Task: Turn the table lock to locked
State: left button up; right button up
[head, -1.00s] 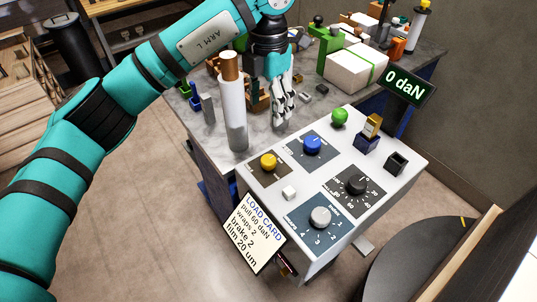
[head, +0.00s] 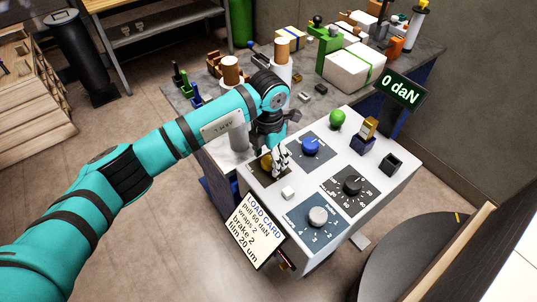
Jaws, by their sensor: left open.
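The white control panel (head: 371,147) carries several knobs; I cannot read which is marked as the table lock. The yellow knob (head: 266,164) sits on a brown plate at the panel's left corner and is partly hidden by my left gripper (head: 278,166). My left gripper points down over this knob, its fingers open; whether they touch it I cannot tell. The blue knob (head: 310,146) is just to the right of the gripper. My right gripper is not in view.
A black knob (head: 353,186), a grey knob (head: 318,216), a white button (head: 288,193) and a green button (head: 337,118) share the panel. A load card (head: 254,231) hangs at its front. A display (head: 401,91) reads 0 daN. Film rolls (head: 282,62) stand behind my arm.

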pick_arm(q)
jog(key=shift+f, duration=0.1)
jog(key=c, duration=1.1)
jog(key=shift+f+m+b, duration=0.15)
jog(key=shift+m+b, duration=0.35)
jog(key=shift+b, duration=0.45)
jog(key=shift+c, duration=0.2)
jog(key=m+b, duration=0.9)
jog(key=b, duration=0.2)
jog(key=shift+m+b, duration=0.3)
jog(key=shift+b, duration=0.05)
jog(key=m+b, duration=0.2)
jog(key=m, duration=0.1)
jog(key=shift+r+m+b, duration=0.2)
jog(key=shift+m+b, duration=0.7)
jog(key=shift+m, duration=1.2)
jog(key=o, duration=1.1)
